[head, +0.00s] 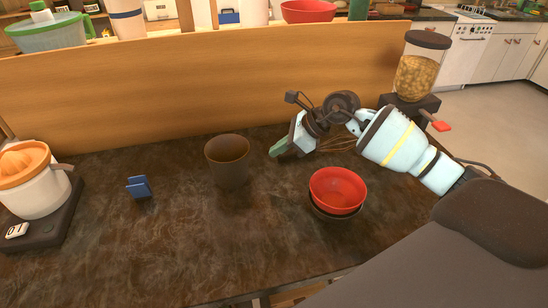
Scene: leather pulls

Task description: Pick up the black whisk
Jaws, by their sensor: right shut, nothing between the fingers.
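The whisk (340,145) lies on the dark counter toward the back right. Its thin wire loops show under and beside my right wrist, and its handle is hidden or cannot be made out. My right gripper (279,150) reaches in from the right, over and in front of the whisk. Its fingers point left and down, close to the counter, left of the wire loops. They are shut with nothing held. Whether the gripper touches the whisk cannot be told. My left gripper is not in view.
A red bowl (338,187) sits in a dark bowl in front of my right gripper. A brown cup (228,160) stands to its left. A blue holder (139,187) and an orange-topped juicer (33,178) are further left. A dispenser (419,68) stands at right. A wooden panel (150,90) closes the back.

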